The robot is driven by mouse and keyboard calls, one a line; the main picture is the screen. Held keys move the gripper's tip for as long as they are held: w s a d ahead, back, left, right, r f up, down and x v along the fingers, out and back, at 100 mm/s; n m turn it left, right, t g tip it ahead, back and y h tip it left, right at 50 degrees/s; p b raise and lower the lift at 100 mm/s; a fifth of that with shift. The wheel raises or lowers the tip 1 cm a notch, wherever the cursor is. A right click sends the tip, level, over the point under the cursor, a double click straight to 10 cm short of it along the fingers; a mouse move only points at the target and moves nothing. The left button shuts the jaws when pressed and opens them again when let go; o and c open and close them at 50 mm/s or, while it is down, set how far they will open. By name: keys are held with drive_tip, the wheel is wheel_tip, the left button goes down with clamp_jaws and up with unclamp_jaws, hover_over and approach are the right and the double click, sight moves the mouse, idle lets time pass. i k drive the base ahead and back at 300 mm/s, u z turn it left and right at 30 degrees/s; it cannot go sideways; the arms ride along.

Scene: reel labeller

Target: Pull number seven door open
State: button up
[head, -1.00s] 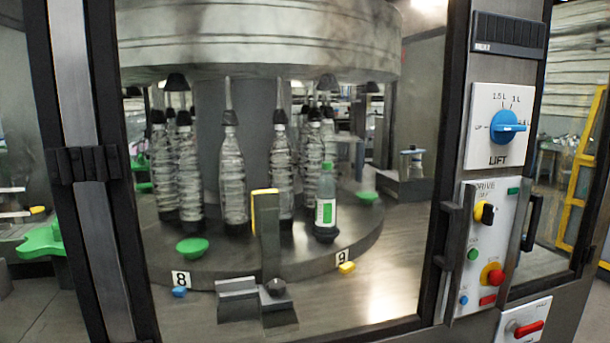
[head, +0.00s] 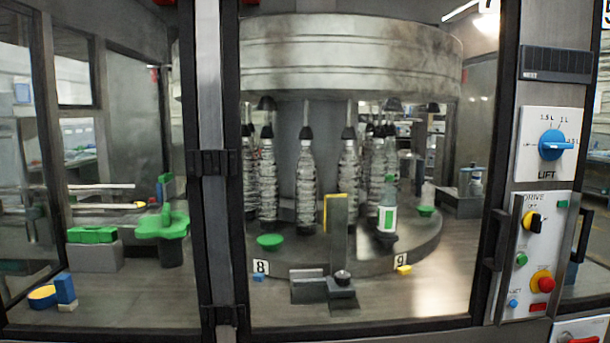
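Behind the glass is a carousel with several bottles (head: 306,185) under a large metal drum (head: 350,50). My gripper is not in view.
A control panel (head: 537,255) with knobs and buttons is right of the door, below a blue LIFT dial (head: 553,145). Another black handle (head: 583,230) is at its right. More glazing at the left shows green parts (head: 163,225) inside.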

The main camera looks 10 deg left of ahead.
sight(227, 162)
drive_tip(key=u, duration=0.5)
drive_tip(key=i, duration=0.5)
drive_tip(key=z, duration=2.3)
